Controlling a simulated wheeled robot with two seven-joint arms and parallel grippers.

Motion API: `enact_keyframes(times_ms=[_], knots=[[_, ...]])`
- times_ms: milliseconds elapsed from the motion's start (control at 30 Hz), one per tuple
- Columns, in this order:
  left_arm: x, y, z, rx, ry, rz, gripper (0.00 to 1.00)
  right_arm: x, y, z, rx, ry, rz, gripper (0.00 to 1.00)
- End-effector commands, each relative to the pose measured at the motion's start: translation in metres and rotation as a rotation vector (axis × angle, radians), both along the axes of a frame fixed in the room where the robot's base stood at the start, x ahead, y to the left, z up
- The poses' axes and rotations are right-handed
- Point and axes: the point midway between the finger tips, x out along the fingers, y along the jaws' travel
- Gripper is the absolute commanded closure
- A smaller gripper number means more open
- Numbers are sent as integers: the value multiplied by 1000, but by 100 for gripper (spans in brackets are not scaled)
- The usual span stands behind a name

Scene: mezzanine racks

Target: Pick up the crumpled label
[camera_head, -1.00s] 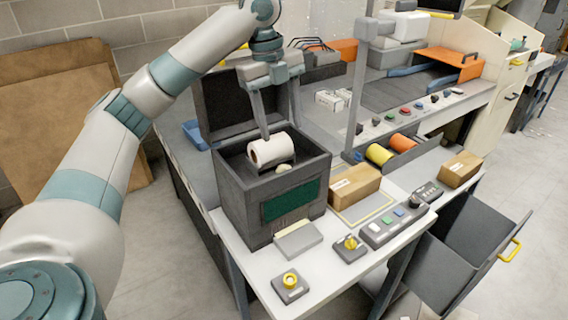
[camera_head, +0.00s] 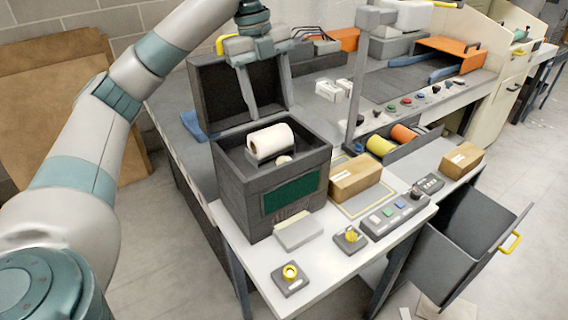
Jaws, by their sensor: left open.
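A small pale lump, which looks like the crumpled label (camera_head: 284,160), lies inside the open dark grey printer (camera_head: 245,203), just below a white paper roll (camera_head: 270,142). The roll and the printer's front wall partly hide it. My left gripper (camera_head: 268,112) is above and behind the roll, in front of the printer's raised lid (camera_head: 215,92). Its fingers are apart, point down and hold nothing. My right gripper is not in view.
A brown box (camera_head: 355,179), a button panel (camera_head: 391,220) and a yellow-knobbed switch (camera_head: 291,277) stand on the white bench. Orange and yellow spools (camera_head: 380,146) are behind.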

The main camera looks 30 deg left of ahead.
Motion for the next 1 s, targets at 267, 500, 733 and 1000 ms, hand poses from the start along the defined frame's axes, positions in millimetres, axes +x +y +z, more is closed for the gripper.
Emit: enact_keyframes(times_ms=[267,500,733,1000], knots=[[2,-6,-40,1,4,-1,44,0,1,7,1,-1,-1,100],[5,-12,-80,2,3,0,44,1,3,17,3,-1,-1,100],[7,-15,-98,1,0,0,44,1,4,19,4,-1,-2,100],[8,-15,-99,1,0,0,44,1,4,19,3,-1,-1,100]])
